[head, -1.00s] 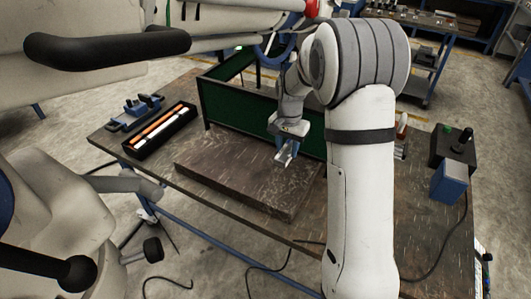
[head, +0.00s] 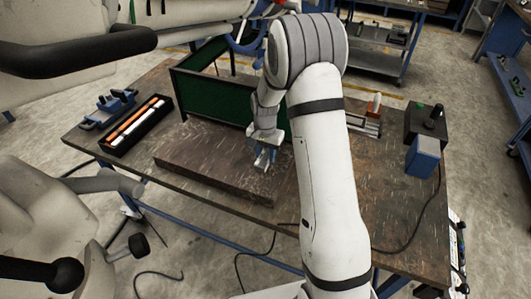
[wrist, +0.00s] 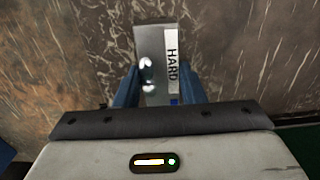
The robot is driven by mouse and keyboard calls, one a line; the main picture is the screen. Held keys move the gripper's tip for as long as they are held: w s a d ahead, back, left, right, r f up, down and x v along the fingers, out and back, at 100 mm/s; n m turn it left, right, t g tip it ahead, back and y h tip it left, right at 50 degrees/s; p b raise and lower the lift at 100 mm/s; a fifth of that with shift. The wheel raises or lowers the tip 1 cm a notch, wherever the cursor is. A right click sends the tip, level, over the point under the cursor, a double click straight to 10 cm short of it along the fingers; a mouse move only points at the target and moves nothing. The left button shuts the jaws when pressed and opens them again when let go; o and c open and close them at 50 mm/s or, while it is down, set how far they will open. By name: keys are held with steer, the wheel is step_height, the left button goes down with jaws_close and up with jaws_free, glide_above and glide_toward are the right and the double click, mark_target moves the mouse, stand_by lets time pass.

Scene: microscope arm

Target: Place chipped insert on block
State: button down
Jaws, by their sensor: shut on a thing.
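My gripper (head: 264,162) has blue fingers and is shut on a grey metal piece (wrist: 151,45) with a white label reading "HARD". In the wrist view the fingers flank the piece on both sides, and two bright spots show on its left part. I cannot tell whether this piece is the chipped insert. A broad, low brown mottled block (head: 205,163) lies on the workbench. The gripper is over its right part, and the block's surface also shows in the wrist view (wrist: 60,60). The gap between piece and block cannot be judged.
A green-panelled frame (head: 218,97) stands behind the block. A black tray of orange and white sticks (head: 138,123) and blue fixtures (head: 107,107) lie at left. A control box with a blue front (head: 423,155) stands at right.

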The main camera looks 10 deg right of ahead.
mark_target(265, 156)
steer(key=shift+f, duration=0.15)
steer(key=c, duration=0.9)
jaws_free()
step_height(265, 156, up, 12)
steer(key=b, duration=0.1)
steer(key=s+r+n+t, duration=0.1)
steer(key=s+r+n, duration=0.2)
steer(key=s+r, duration=0.75)
steer(key=s+n, duration=0.1)
steer(key=s, duration=0.5)
steer(key=s+n+t, duration=0.1)
steer(key=s, duration=0.5)
steer(key=s+n+t, duration=0.1)
steer(key=s+n, duration=0.1)
steer(key=s, duration=0.4)
steer(key=shift+f, duration=0.25)
